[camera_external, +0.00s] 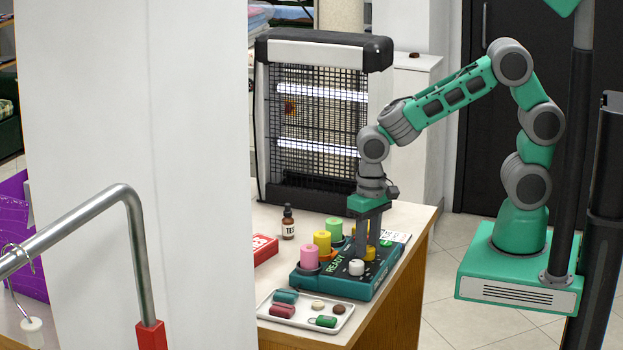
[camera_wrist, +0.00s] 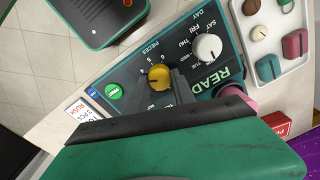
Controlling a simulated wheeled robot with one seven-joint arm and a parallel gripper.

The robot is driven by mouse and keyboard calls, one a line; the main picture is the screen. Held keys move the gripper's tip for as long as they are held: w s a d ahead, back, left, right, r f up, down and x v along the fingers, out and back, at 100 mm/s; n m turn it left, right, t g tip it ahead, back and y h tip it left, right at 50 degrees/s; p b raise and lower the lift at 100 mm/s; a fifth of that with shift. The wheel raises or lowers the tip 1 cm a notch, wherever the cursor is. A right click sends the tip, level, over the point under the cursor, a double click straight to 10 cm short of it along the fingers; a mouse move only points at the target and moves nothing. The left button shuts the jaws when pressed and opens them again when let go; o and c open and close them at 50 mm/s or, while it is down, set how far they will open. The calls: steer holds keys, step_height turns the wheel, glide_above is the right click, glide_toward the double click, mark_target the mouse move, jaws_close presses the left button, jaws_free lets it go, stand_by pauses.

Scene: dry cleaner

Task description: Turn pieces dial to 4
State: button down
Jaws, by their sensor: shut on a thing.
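The pieces dial (camera_wrist: 159,77) is a round yellow knob on a dark teal panel (camera_wrist: 125,72), beside the word PIECES and small printed numbers. In the external view the yellow dial (camera_external: 370,254) shows low between my fingers. My gripper (camera_external: 368,246) points straight down over the panel and is shut on the dial. The number the dial points to is too small to read.
A white day dial (camera_wrist: 207,47) sits close by the pieces dial, and a green print button (camera_wrist: 115,91) lies on its other side. Pink (camera_external: 309,257), yellow and green spools stand behind the panel. A tray (camera_external: 268,309) of small items is in front; a heater (camera_external: 318,180) stands behind.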

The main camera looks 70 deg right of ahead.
mark_target(368, 247)
steer(key=shift+m, duration=1.2)
steer(key=c, duration=1.1)
jaws_free()
steer(key=shift+o, duration=0.2)
step_height(368, 247, up, 8)
steer(key=shift+d+f, duration=0.1)
steer(key=shift+d, duration=0.05)
